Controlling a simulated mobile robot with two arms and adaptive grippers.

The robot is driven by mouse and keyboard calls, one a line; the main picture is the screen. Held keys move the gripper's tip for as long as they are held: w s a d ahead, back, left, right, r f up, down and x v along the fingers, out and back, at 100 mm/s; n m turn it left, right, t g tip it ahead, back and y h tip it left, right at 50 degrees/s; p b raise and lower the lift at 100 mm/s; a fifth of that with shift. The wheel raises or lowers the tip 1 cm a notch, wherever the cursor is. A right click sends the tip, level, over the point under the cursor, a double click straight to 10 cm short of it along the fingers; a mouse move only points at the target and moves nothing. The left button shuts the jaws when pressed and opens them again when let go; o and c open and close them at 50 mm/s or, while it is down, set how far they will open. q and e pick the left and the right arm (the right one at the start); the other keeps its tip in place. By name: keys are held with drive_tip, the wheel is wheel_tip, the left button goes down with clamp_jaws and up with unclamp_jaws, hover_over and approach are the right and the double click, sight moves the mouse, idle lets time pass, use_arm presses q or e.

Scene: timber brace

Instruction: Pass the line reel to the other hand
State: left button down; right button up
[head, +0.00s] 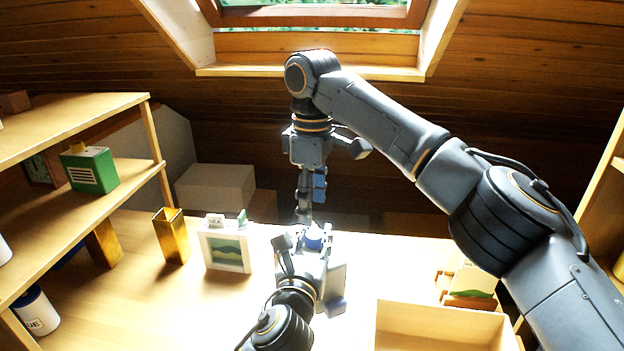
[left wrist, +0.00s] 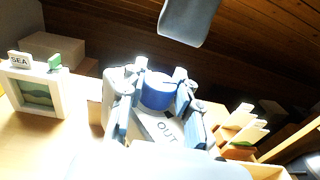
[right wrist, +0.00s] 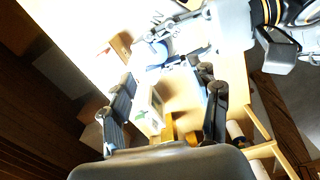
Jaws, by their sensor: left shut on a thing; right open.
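The blue line reel (head: 314,239) is held in my left gripper (head: 308,243), above the table near its middle. In the left wrist view the round blue reel (left wrist: 158,91) sits between the two fingers. The reel also shows in the right wrist view (right wrist: 160,50), partly hidden by the left fingers. My right gripper (head: 311,195) points down from above, just over the reel and apart from it. In the right wrist view its fingers (right wrist: 165,108) are spread with nothing between them.
A picture frame (head: 226,251) and a gold square holder (head: 170,236) stand left of the grippers. A shelf (head: 60,225) at left bears a green box (head: 90,169). An open wooden tray (head: 440,312) lies at front right. A white surface marked "OUT" (left wrist: 166,131) shows below the reel.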

sight(312, 235)
wheel_tip(312, 235, down, 7)
drive_tip(key=shift+r, duration=0.2)
drive_tip(key=shift+a, duration=0.1)
clamp_jaws()
use_arm(q)
drive_tip(key=c, duration=0.8)
unclamp_jaws()
drive_tip(key=shift+c, duration=0.2)
